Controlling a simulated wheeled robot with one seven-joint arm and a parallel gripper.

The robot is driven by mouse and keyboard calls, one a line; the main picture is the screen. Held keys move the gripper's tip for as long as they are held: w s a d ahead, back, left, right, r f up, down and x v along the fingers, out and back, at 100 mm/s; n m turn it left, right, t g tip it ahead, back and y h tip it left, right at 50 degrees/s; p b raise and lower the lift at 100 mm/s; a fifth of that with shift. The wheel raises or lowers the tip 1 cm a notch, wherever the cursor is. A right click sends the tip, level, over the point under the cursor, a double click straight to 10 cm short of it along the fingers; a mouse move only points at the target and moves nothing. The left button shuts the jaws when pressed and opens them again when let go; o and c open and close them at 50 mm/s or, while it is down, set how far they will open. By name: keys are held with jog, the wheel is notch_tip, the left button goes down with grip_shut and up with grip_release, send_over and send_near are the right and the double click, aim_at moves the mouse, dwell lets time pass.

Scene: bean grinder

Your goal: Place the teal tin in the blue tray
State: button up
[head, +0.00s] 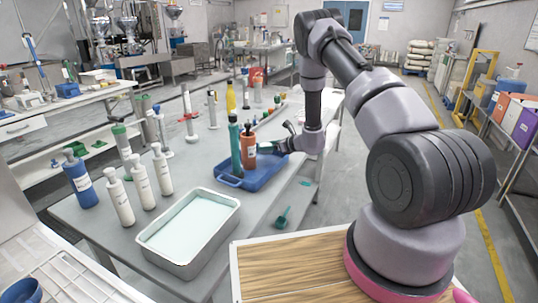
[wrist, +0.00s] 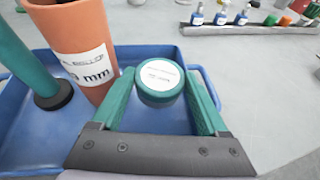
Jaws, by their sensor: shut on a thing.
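The teal tin (wrist: 160,80), round with a white label on its lid, sits between the two green fingertips of my gripper (wrist: 163,92) in the wrist view. The fingers are shut on its sides. The tin shows over the inside of the blue tray (wrist: 25,130); I cannot tell whether it touches the tray floor. In the head view my gripper (head: 272,145) is at the right side of the blue tray (head: 260,184), just right of an orange cylinder. The tin is not clearly visible there.
The orange cylinder (head: 249,146) and a tall teal cylinder (head: 235,150) stand upright in the tray's left part, close to my gripper. A metal pan (head: 165,259) is in front on the grey table. White bottles (head: 142,180) stand left. Small blue bottles (wrist: 220,16) stand beyond the tray.

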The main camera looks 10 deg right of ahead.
aim_at(269, 153)
jog(key=shift+f, duration=1.85)
jog(key=shift+f, duration=0.1)
jog(key=o, duration=1.1)
jog(key=shift+f, duration=0.1)
jog(key=shift+o, duration=0.2)
